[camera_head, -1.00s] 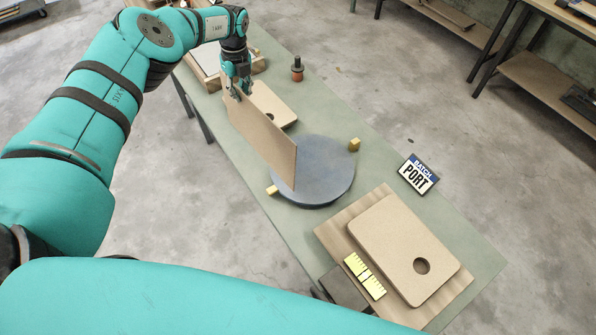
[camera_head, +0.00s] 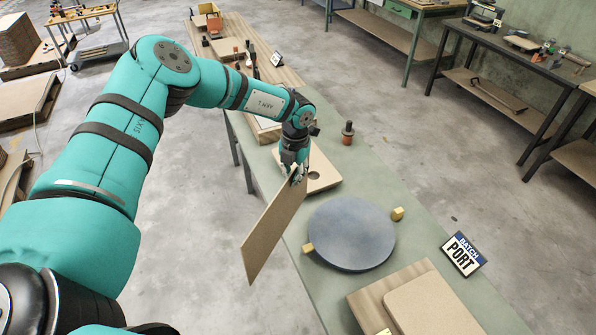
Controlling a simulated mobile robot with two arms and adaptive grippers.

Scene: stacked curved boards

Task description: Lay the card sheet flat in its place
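A tan card sheet (camera_head: 272,229) hangs tilted from my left gripper (camera_head: 296,176), which is shut on its upper edge. The sheet's lower end is in the air at the table's left edge, left of the round blue-grey disc (camera_head: 352,234). A tan board with a hole (camera_head: 322,173) lies on the table behind the gripper, partly hidden by it. Another tan board (camera_head: 428,304) lies on a wooden base (camera_head: 372,300) at the bottom right, cut off by the frame. My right gripper is not in view.
Yellow blocks (camera_head: 397,213) (camera_head: 308,248) sit at the disc's rim. A "BATCH PORT" sign (camera_head: 462,253) stands at the table's right edge. A dark-topped orange item (camera_head: 347,133) stands farther back. Free green tabletop (camera_head: 372,175) lies right of the holed board.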

